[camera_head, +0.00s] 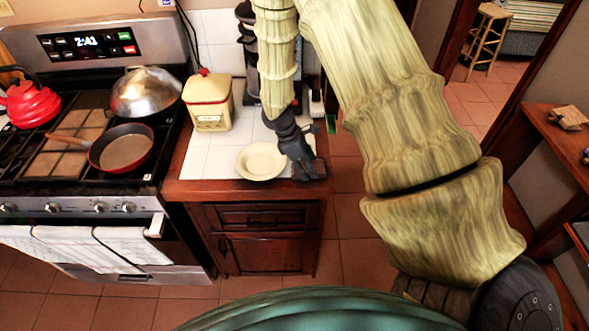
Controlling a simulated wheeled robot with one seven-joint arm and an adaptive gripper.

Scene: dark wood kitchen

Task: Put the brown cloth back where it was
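My gripper (306,174) is a dark shape pointing down over the right front edge of the white-tiled counter (205,158). It is just right of a cream bowl (261,161). Its fingers are dark and small here, so I cannot tell whether they are open or shut, or whether they hold anything. I can make out no brown cloth for certain. A small brown object (567,117) lies on the wooden shelf at the far right, but I cannot tell whether it is cloth.
A stove (75,205) at left holds a red kettle (30,104), a lidded pan (146,92) and a frying pan (122,148). A yellow canister (208,103) stands behind the bowl. White towels (85,245) hang on the oven. My arm blocks much of the right side.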

